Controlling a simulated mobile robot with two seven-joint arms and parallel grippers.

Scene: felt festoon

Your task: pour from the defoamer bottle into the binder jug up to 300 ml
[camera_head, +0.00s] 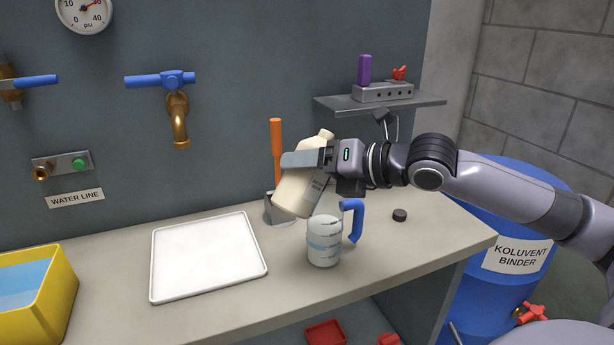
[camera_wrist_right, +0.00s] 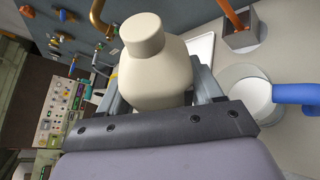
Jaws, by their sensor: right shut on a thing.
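The defoamer bottle (camera_head: 300,190), cream with a label, is held tilted above the counter, its narrow end toward the upper right in the head view. My right gripper (camera_head: 308,160) is shut around it. In the wrist view the bottle (camera_wrist_right: 155,75) is between the fingers, its neck near the top. The binder jug (camera_head: 323,245), pale with blue markings and a blue handle, stands upright just below the bottle. In the wrist view the jug (camera_wrist_right: 245,92) shows its round top at the right. No stream is visible; the level in it is hard to read. My left gripper is out of view.
A white tray (camera_head: 208,287) lies left of the jug. A grey holder (camera_head: 279,209) with an orange-handled tool stands behind the bottle. A small black cap (camera_head: 399,215) lies right of the jug. A yellow tub (camera_head: 55,300) is far left; a shelf (camera_head: 420,102) is above.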

